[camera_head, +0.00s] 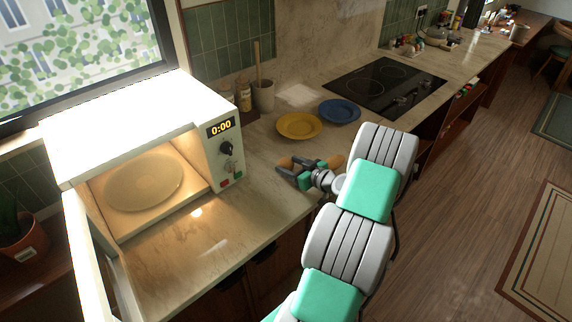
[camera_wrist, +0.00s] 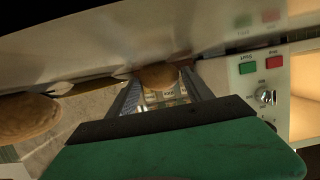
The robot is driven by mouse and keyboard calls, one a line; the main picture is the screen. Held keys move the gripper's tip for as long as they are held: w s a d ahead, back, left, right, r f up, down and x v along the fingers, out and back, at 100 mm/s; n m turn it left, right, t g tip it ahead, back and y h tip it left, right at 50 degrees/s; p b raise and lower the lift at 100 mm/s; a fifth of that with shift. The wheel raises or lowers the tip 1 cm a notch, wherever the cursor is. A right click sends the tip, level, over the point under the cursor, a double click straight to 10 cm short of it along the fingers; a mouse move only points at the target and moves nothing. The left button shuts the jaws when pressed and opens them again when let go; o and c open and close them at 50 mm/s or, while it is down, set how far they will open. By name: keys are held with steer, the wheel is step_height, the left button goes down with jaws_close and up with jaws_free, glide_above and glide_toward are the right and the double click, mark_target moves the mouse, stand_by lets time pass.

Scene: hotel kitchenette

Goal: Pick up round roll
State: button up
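A small brown roll (camera_head: 284,162) lies on the counter at the fingertips of my gripper (camera_head: 287,169) in the head view, partly hidden by it. In the wrist view a rounded brown roll (camera_wrist: 158,75) shows between the far ends of the two spread fingers of my gripper (camera_wrist: 160,88). I cannot tell whether the fingers touch it. A second brown roll (camera_head: 335,162) lies behind the gripper on the side of my arm. A larger-looking roll (camera_wrist: 28,116) is cut off at the left edge of the wrist view.
An open, lit microwave (camera_head: 225,145) stands left of my gripper, its door (camera_head: 88,255) swung forward. A yellow plate (camera_head: 299,125) and a blue plate (camera_head: 340,110) lie behind, before a black cooktop (camera_head: 385,85). The counter front (camera_head: 190,240) is bare.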

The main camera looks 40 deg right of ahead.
steer(key=c, duration=1)
steer(key=shift+r, duration=0.15)
